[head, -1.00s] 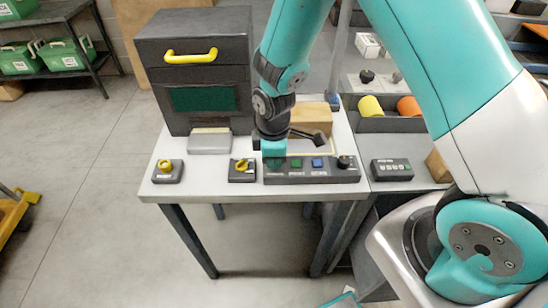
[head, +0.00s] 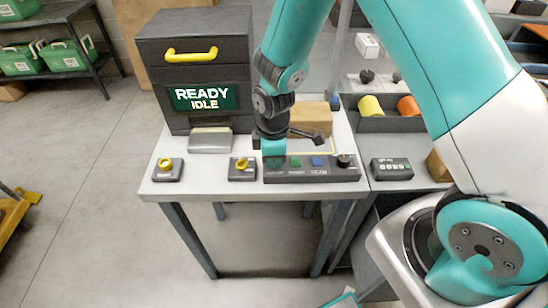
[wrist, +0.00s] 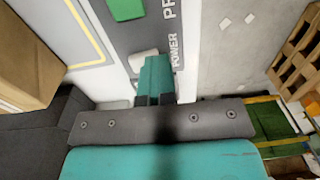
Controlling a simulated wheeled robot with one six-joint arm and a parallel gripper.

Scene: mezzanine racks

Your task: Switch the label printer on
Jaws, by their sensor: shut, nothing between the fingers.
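The label printer (head: 195,55) is a dark box with a yellow handle at the back left of the table. Its screen (head: 203,97) is lit and reads READY IDLE. A dark button panel (head: 318,175) lies at the table's front edge, with a green button (head: 296,163), a blue button (head: 317,162) and a dark knob. My gripper (head: 273,160) is shut and empty at the panel's left end. In the wrist view its fingertips (wrist: 155,65) are at a pale button (wrist: 143,59) beside the word POWER. I cannot tell whether they touch it.
Two small boxes with yellow knobs (head: 168,168) (head: 242,168) sit on the table left of the panel. A wooden block (head: 311,118) stands behind the panel. Another small keypad (head: 392,169) and a bin with coloured rolls (head: 371,106) are to the right.

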